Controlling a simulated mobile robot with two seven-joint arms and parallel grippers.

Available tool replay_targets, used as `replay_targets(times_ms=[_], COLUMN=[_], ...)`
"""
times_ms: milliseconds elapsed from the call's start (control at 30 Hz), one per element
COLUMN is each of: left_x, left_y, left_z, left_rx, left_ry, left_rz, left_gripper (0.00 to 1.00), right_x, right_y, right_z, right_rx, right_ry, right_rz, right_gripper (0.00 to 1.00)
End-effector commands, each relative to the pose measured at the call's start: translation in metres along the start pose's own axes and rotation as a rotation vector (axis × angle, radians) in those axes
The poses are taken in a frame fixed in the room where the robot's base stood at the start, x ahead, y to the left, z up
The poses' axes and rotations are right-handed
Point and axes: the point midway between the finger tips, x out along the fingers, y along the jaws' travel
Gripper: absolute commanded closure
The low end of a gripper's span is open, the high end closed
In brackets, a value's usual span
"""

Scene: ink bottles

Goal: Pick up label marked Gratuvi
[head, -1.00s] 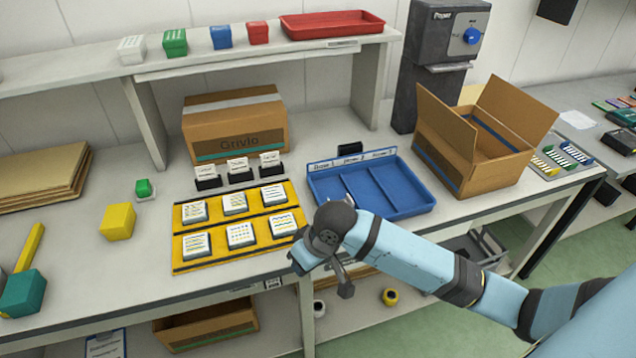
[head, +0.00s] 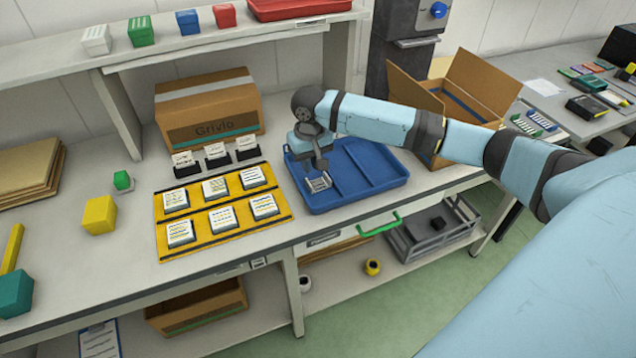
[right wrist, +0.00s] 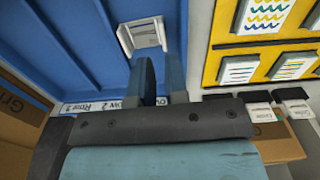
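My right gripper (head: 317,172) reaches down over the left part of the blue tray (head: 390,187). At its fingertips (right wrist: 158,62) is a small white square piece (right wrist: 142,33), which also shows in the head view (head: 319,184). I cannot tell whether the fingers grip it or it lies in the tray. Three white cards stand in black holders behind the yellow mat: left card (head: 182,159), middle card (head: 215,151), right card (head: 246,144). Their print is too small to read, so I cannot tell which says Gratuvi. My left gripper is not in view.
The yellow mat (head: 205,243) holds several white patterned tiles. An open carton (head: 455,95) stands right of the tray.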

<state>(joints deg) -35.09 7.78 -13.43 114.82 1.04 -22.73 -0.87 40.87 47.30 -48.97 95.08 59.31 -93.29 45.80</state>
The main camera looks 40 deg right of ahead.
Motion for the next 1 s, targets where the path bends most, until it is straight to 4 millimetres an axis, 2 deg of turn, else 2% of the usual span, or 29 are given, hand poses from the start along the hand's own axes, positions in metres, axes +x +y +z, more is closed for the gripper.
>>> replay_targets(times_ms=[100,333,600,867,900,967,1000], left_x=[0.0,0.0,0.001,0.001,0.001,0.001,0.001], left_y=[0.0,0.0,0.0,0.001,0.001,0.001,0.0], left_z=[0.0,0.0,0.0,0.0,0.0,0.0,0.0], left_rx=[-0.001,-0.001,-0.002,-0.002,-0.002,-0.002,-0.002], left_ry=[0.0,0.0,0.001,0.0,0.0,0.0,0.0], left_rz=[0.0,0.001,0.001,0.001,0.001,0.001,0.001], left_gripper=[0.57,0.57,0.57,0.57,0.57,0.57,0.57], right_x=[0.017,0.033,0.071,0.075,0.075,0.075,0.075], right_y=[0.0,-0.001,-0.003,-0.002,-0.002,-0.002,-0.002], right_z=[0.0,-0.001,-0.002,-0.002,-0.002,-0.002,-0.002], right_rx=[0.0,-0.001,-0.003,-0.003,-0.002,-0.002,-0.002], right_ry=[-0.001,0.0,0.001,0.002,0.002,0.002,0.002], right_rz=[0.0,0.0,-0.001,-0.001,-0.001,-0.001,-0.001], right_gripper=[0.86,0.86,0.86,0.86,0.88,1.0,1.0])
